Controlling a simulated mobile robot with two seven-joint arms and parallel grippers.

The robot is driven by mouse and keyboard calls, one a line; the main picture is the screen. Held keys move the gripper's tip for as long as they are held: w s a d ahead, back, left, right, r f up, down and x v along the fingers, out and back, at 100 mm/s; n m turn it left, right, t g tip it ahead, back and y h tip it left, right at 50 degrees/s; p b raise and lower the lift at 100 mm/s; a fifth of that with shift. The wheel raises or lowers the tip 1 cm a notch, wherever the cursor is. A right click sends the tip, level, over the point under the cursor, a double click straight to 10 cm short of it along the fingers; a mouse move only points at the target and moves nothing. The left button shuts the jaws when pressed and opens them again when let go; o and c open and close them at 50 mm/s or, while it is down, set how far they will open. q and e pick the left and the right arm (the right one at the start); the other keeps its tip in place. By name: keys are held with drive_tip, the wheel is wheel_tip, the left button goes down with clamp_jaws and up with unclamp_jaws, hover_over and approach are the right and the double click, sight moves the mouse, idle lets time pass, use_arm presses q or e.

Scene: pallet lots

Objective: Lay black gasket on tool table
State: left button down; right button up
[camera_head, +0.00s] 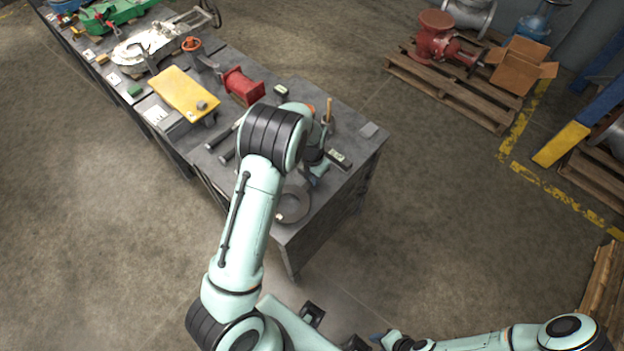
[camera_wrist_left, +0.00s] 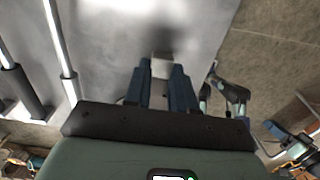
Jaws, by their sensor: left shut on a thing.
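My left gripper (camera_head: 318,172) reaches down over the near end of the grey tool table (camera_head: 368,150). In the left wrist view its dark fingers (camera_wrist_left: 160,75) are close together on a small pale grey piece (camera_wrist_left: 160,68). I cannot tell whether that piece is part of the gasket. A flat dark grey ring (camera_head: 293,205), which may be the black gasket, shows at the table's near corner, just below the left gripper and partly hidden by my arm. My right gripper (camera_head: 378,339) is low at the bottom edge, away from the table; its jaws are unclear.
Black-handled tools (camera_head: 226,157), a red cylindrical part (camera_head: 243,86) and a yellow plate (camera_head: 184,93) lie on the tables. A small labelled block (camera_head: 340,158) is beside my left gripper. A pallet (camera_head: 440,84) stands at the back right. Open floor lies right of the table.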

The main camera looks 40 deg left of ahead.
use_arm(q)
drive_tip(key=shift+f, duration=1.05)
use_arm(e)
drive_tip(key=shift+f, duration=0.15)
drive_tip(key=shift+s, duration=0.1)
use_arm(q)
drive_tip(key=shift+f, duration=0.2)
drive_tip(key=c, duration=0.9)
unclamp_jaws()
drive_tip(key=shift+c, duration=0.2)
drive_tip(key=shift+r, duration=0.1)
wheel_tip(320, 180, up, 12)
drive_tip(key=p, duration=0.1)
use_arm(e)
drive_tip(key=shift+w+r, duration=0.6)
drive_tip(key=shift+r, duration=0.35)
